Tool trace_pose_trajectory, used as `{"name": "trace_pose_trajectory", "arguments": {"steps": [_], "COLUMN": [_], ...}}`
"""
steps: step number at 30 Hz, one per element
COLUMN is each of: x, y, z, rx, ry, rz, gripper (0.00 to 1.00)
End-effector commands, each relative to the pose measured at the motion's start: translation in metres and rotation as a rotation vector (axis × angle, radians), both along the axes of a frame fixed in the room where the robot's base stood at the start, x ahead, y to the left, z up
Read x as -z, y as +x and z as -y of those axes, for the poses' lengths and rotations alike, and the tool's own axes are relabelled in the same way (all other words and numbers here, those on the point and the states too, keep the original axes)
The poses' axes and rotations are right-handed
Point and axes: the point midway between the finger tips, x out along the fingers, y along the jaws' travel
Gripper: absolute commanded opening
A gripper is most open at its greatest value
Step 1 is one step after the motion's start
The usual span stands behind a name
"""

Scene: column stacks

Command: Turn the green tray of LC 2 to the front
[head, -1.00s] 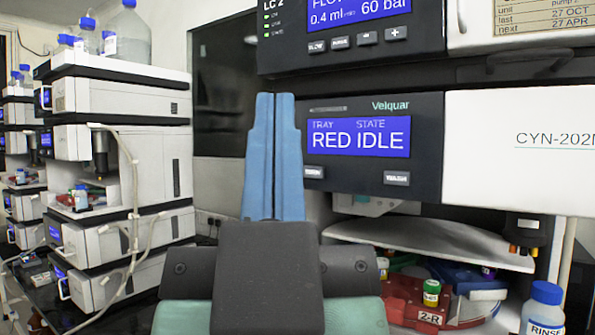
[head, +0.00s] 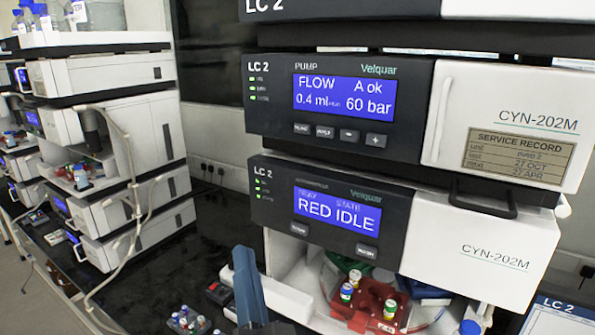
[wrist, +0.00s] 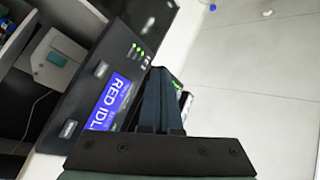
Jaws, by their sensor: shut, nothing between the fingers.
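The LC 2 sampler panel (head: 330,215) has a blue display (head: 337,208) reading TRAY RED, STATE IDLE. Under it are a left button (head: 300,229) and a right button (head: 367,251); their labels are too blurred to read. Below, the red tray (head: 378,294) faces front and holds vials with coloured caps. In the wrist view my gripper (wrist: 165,74) overlaps the edge of the panel (wrist: 118,65); contact cannot be told.
The LC 2 pump module (head: 335,105) with its white door (head: 510,125) sits above. Small vials (head: 188,320) stand on the black bench at the lower left. Another instrument stack (head: 115,130) stands at left.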

Motion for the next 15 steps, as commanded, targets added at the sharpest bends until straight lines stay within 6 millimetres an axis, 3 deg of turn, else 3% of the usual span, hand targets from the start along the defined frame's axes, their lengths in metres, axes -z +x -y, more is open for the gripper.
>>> {"name": "trace_pose_trajectory", "arguments": {"steps": [1,6,15], "x": [-0.008,0.008,0.021], "y": [0.0,-0.004,-0.007], "z": [0.001,0.004,0.006], "rx": [-0.012,-0.039,-0.047], "ry": [0.047,0.172,0.232], "rz": [-0.043,-0.124,-0.16], "gripper": [0.0,0.0,0.0]}}
